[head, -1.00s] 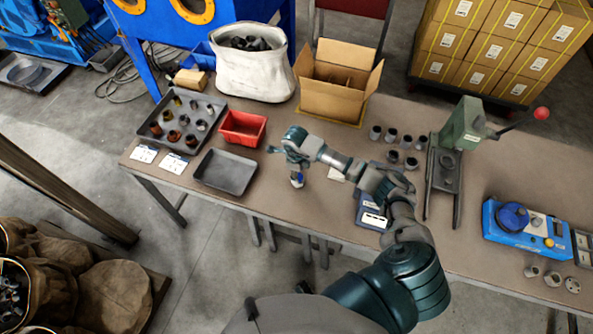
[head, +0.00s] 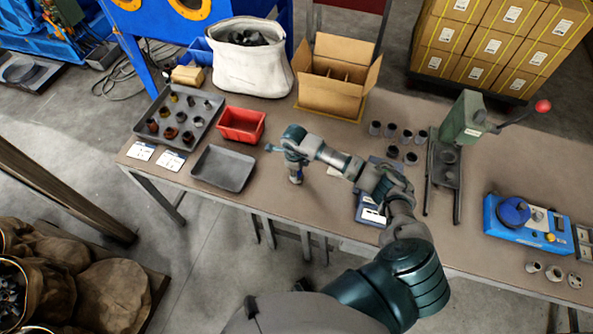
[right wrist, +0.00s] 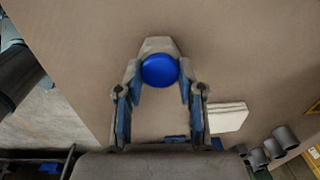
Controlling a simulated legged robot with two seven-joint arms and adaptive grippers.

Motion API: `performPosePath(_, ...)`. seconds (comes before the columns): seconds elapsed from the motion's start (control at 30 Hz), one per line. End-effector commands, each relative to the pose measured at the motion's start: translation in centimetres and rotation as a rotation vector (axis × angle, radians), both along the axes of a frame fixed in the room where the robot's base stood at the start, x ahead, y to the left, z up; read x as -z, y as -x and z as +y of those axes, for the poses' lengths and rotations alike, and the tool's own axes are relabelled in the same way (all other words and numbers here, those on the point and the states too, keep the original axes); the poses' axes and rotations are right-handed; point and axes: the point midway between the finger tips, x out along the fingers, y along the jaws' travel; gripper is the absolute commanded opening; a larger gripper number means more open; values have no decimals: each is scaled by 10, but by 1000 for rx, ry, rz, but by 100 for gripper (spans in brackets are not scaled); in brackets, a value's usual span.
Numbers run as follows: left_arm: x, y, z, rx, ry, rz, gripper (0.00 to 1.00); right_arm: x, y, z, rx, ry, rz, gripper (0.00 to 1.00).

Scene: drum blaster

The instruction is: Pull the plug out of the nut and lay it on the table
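The blue round plug (right wrist: 159,70) shows from above in the right wrist view, with a grey angular shape around its far side that looks like the nut (right wrist: 157,45). My right gripper (right wrist: 160,82) has one finger on each side of the plug, very near its edges. I cannot tell whether the fingers touch or grip it. In the head view the right gripper (head: 294,160) points down at the table (head: 320,200), just over the small grey nut (head: 295,178); the gripper mostly hides the plug there. My left gripper is not in view.
A dark empty tray (head: 223,168) and a red bin (head: 241,125) stand left of the gripper. A pale flat piece (right wrist: 228,117) lies close to its right. Several grey cylinders (head: 392,130) and a green press (head: 464,118) stand further right. Bare table surrounds the nut.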

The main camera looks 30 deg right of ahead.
Motion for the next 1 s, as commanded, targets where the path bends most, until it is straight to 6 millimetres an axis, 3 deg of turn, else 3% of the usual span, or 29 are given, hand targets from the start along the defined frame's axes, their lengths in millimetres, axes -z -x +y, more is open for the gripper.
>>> performPosePath(1.0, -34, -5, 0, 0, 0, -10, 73, -49, 0, 0, 0, 0, -1, 3)
